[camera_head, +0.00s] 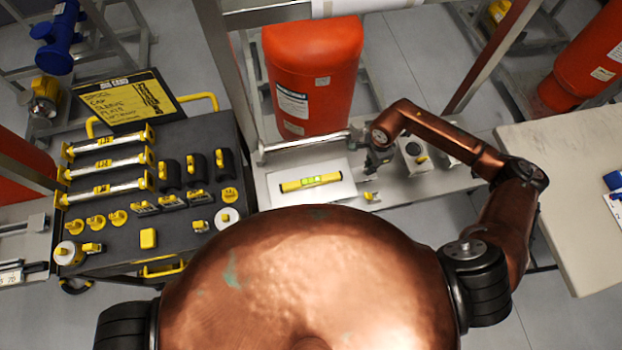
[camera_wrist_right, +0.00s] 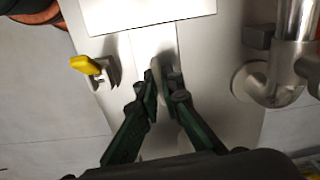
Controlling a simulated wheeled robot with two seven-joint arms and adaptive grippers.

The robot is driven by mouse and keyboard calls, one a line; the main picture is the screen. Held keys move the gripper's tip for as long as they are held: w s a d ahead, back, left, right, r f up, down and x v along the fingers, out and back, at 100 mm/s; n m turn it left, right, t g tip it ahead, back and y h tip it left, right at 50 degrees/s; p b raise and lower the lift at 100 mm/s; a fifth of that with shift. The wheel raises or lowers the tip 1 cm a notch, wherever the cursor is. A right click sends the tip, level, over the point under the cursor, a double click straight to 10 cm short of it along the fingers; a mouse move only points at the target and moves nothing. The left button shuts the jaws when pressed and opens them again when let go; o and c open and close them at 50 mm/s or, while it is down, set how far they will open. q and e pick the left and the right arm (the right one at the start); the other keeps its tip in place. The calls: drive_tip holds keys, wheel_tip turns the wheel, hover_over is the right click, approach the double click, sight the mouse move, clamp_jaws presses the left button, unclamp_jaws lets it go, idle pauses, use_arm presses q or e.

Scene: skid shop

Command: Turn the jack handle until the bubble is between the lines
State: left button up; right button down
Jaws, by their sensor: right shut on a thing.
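A yellow spirit level (camera_head: 296,186) with a green vial lies on a pale plate (camera_head: 345,191) in the head view. The bubble and its lines are too small to read. My right gripper (camera_head: 378,160) reaches down just right of the plate. In the right wrist view my right gripper (camera_wrist_right: 165,97) has its dark fingers closed on a small grey metal piece, the jack handle (camera_wrist_right: 158,72). Most of the handle is hidden by the fingers. My left gripper is in neither view.
A red tank (camera_head: 312,70) stands behind the plate. A yellow-topped clamp (camera_head: 371,196) sits close by the gripper, and a metal pipe (camera_wrist_right: 292,60) rises on its other side. A dark cart (camera_head: 125,215) with yellow-marked parts is at left, a pale table (camera_head: 575,190) at right.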

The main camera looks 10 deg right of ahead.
drive_tip(key=shift+f+n+b, duration=0.1)
drive_tip(key=shift+n+b, duration=1.05)
drive_tip(key=shift+n, duration=0.15)
drive_tip(key=shift+w+d+n+b, duration=0.1)
drive_tip(key=shift+n+b, duration=1.4)
drive_tip(key=shift+n, duration=0.4)
drive_tip(key=shift+r, duration=0.2)
